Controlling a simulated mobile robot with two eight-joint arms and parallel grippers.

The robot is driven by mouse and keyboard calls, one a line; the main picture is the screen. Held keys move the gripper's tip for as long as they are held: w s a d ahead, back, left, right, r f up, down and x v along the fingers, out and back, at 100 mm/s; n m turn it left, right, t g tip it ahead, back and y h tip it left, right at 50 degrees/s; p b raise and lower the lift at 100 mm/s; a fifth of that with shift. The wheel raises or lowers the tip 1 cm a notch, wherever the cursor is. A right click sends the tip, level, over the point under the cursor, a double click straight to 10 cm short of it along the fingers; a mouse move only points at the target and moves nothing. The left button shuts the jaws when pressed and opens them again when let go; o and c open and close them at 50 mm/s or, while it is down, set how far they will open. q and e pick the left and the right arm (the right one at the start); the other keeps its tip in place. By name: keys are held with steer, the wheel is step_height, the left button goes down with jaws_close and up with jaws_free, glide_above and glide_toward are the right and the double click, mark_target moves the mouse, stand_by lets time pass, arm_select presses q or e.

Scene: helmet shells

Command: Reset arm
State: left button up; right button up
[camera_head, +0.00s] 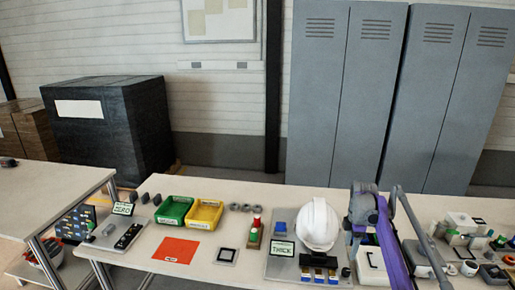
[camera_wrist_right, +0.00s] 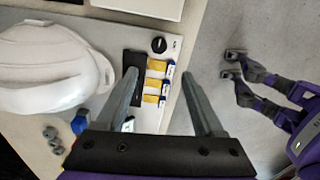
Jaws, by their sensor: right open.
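My right arm stands over the right part of the bench in the head view, with purple and grey links. My right gripper (camera_head: 362,212) is just right of the white helmet (camera_head: 318,224) there. In the right wrist view my right gripper (camera_wrist_right: 162,80) is open, with nothing between its two fingers. The helmet (camera_wrist_right: 48,68) lies left of the fingers, apart from them, on a grey board (camera_head: 283,219). My left gripper does not show in the head view.
The board also bears a "THICK" sign (camera_head: 282,249) and small blue and yellow items (camera_wrist_right: 157,84). Small devices (camera_head: 462,226) crowd the right. Lockers stand behind.

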steer(key=s+a+r+m+t, duration=0.1)
steer(key=s+a+r+m, duration=0.3)
steer(key=s+a, duration=0.3)
steer(key=s+a+r+m+t, duration=0.2)
steer(key=s+a+r+m, duration=0.3)
steer(key=s, duration=0.3)
steer(key=s+a+f+m+t, duration=0.1)
steer(key=s+a+f+m, duration=0.1)
steer(key=s, duration=0.5)
steer(key=s+a+f+m, duration=0.3)
steer(key=s+f, duration=0.1)
steer(key=s, duration=0.4)
steer(key=s+a+f+m+t, duration=0.1)
steer(key=s+a+f+m, duration=0.1)
steer(key=s, duration=0.5)
steer(key=shift+s+a+f+t, duration=0.3)
steer(key=shift+a+f, duration=0.25)
steer(key=shift+f, duration=0.35)
